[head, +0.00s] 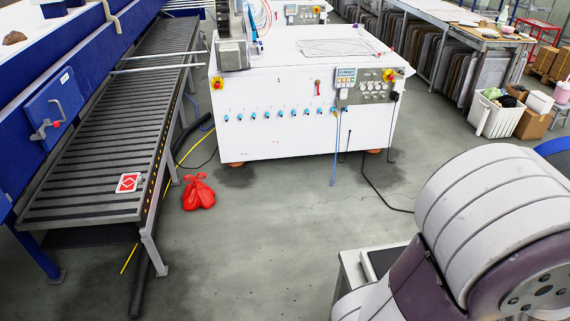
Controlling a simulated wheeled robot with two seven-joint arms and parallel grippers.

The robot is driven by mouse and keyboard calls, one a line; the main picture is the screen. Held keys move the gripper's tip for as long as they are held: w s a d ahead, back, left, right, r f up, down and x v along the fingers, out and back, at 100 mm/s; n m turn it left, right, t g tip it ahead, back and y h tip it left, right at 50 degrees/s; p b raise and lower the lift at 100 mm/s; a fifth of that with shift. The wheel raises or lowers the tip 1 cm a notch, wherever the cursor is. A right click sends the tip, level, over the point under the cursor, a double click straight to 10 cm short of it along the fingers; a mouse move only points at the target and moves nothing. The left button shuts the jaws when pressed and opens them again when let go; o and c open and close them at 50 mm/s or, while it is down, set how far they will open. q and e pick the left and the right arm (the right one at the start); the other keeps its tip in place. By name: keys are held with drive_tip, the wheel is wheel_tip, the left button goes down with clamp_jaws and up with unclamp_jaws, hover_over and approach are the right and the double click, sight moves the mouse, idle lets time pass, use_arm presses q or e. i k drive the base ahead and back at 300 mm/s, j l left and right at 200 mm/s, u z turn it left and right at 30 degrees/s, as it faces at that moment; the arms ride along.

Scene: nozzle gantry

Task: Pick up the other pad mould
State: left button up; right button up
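I cannot pick out a pad mould for sure in the head view. A flat pale shape with a thin dark outline (335,47) lies on top of the white machine (285,120); I cannot tell what it is. Neither of my grippers shows. A large grey and purple arm link of mine fills the lower right and hides what is behind it.
A roller conveyor (105,130) with a small red and white item (129,182) runs along the left. A red bag (198,192) lies on the floor. Cables trail near the machine. A white bin (492,115) stands at right. The middle floor is clear.

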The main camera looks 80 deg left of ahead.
sight(128, 183)
drive_tip(key=u, duration=3.9)
drive_tip(key=i+u, duration=0.15)
drive_tip(key=i, duration=3.1)
drive_tip(key=i+j+z, duration=0.1)
drive_tip(key=z, duration=0.3)
drive_tip(key=i+j+z, duration=0.1)
drive_tip(key=z, duration=0.25)
drive_tip(key=i+j+z, duration=0.1)
drive_tip(key=j+z, duration=0.15)
drive_tip(key=z, duration=0.15)
drive_tip(key=j+z, duration=0.2)
drive_tip(key=z, duration=0.15)
